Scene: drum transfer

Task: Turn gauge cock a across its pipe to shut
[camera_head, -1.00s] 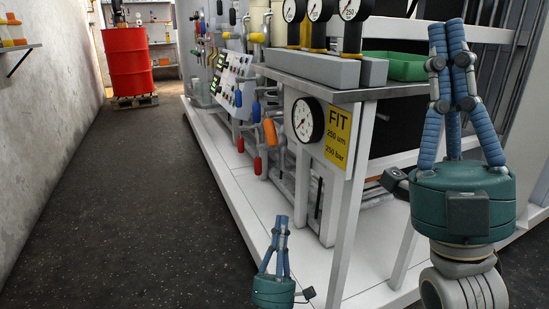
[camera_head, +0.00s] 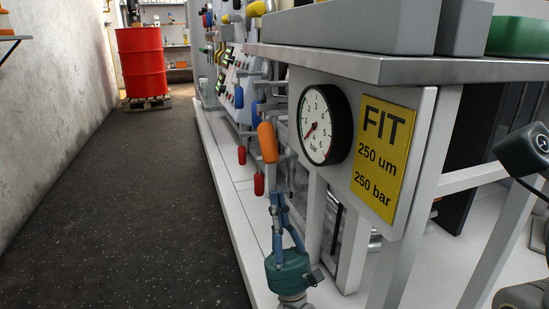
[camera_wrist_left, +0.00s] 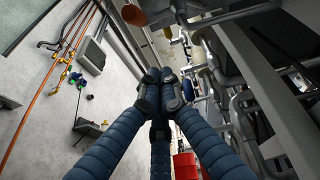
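Several coloured valve handles stand along the pipes left of the gauge: an orange one (camera_head: 267,142), a blue one (camera_head: 255,113) and red ones (camera_head: 258,184). No label shows which of them is gauge cock a. My left gripper (camera_head: 277,203) points up, just below and right of the orange handle in the picture, apart from the red one. Its blue fingers are drawn together with nothing between them; the left wrist view shows the fingertips (camera_wrist_left: 158,92) meeting. Only a dark part of my right arm shows at the right edge; its fingers are out of view.
A round pressure gauge (camera_head: 324,125) and a yellow FIT sign (camera_head: 384,160) sit on a white panel under a grey shelf (camera_head: 400,66). A white plinth (camera_head: 228,196) edges the skid. The dark floor (camera_head: 140,210) is clear up to a red drum (camera_head: 141,62).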

